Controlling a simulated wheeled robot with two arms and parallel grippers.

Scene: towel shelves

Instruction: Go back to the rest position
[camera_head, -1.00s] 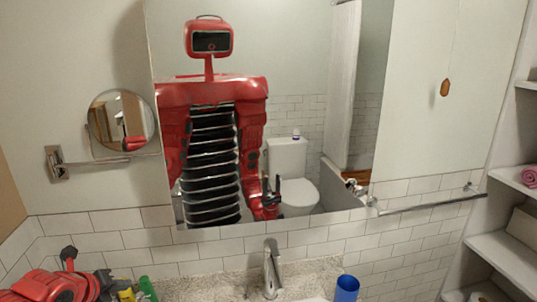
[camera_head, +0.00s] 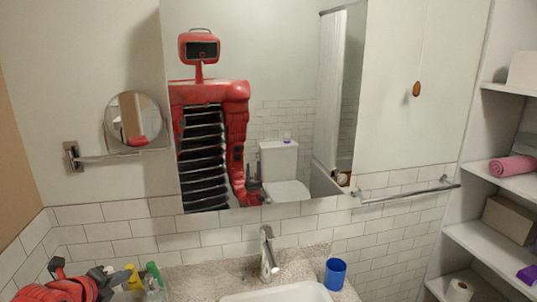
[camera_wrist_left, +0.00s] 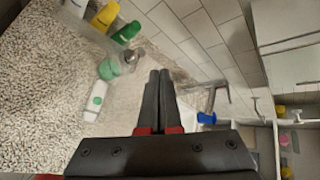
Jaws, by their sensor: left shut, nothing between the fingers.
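My left arm, red with a dark gripper (camera_head: 110,275), is low at the left of the head view, above the counter near the bottles. In the left wrist view its two dark fingers (camera_wrist_left: 160,74) are together, shut and empty. They point over the counter, apart from the bottles. My right gripper is not directly in view. The mirror (camera_head: 310,80) shows my red body, with its arm hanging at the side.
Yellow and green bottles (camera_head: 152,274) stand at the counter's left. A faucet (camera_head: 267,252), basin (camera_head: 280,293) and blue cup (camera_head: 335,273) are at the middle. A towel bar (camera_head: 400,193) is on the wall. Shelves at right hold a pink towel roll (camera_head: 512,166) and boxes.

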